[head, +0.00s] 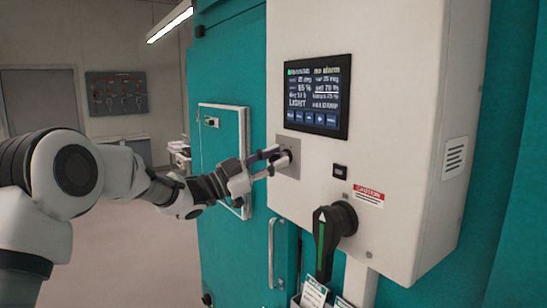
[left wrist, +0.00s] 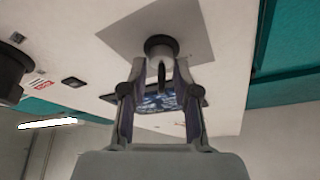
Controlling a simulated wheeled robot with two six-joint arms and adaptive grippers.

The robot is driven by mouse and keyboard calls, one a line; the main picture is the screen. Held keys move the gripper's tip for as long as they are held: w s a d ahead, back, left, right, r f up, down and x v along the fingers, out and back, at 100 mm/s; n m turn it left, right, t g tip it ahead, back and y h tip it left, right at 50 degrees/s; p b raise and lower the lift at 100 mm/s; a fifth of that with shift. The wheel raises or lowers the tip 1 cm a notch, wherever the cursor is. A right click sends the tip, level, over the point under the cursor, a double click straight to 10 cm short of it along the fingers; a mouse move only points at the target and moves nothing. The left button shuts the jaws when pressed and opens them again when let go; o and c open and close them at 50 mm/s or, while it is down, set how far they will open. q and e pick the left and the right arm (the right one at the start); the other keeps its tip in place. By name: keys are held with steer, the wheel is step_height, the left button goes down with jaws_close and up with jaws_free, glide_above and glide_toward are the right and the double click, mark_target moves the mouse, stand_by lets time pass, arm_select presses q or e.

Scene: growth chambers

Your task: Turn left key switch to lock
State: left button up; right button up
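The key switch (head: 287,157) sits on a square grey metal plate (head: 291,172) on the white control cabinet, below the left edge of the display. In the left wrist view its dark round barrel (left wrist: 161,46) and thin upright key (left wrist: 161,74) show between my fingers. My left gripper (head: 271,161) reaches the plate from the left, its fingers apart on either side of the key. In the left wrist view a gap shows between the key and each finger of my left gripper (left wrist: 160,75); contact is not visible. My right gripper is out of view.
The display (head: 317,96) is above right of the switch.

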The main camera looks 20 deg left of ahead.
arm_select(q)
steer(key=shift+f, duration=0.1)
jaws_close()
steer(key=shift+f+n+t, duration=0.1)
steer(key=shift+n+t, duration=0.3)
steer(key=shift+n, duration=0.2)
steer(key=n+y+b, duration=0.1)
steer(key=n, duration=0.1)
steer(key=shift+n+t, duration=0.3)
steer(key=shift+t, duration=0.1)
steer(key=n+t+y, duration=0.1)
steer(key=n, duration=0.1)
steer(key=n+t, duration=0.1)
steer(key=n, duration=0.2)
steer(key=shift+y, duration=0.4)
steer(key=n+t+y, duration=0.1)
steer(key=n+y, duration=0.1)
steer(key=n, duration=0.2)
steer(key=shift+f, duration=0.1)
steer(key=shift+n+t+y+p, duration=0.35)
steer(key=shift+n+y, duration=0.65)
steer(key=shift+n, duration=1.3)
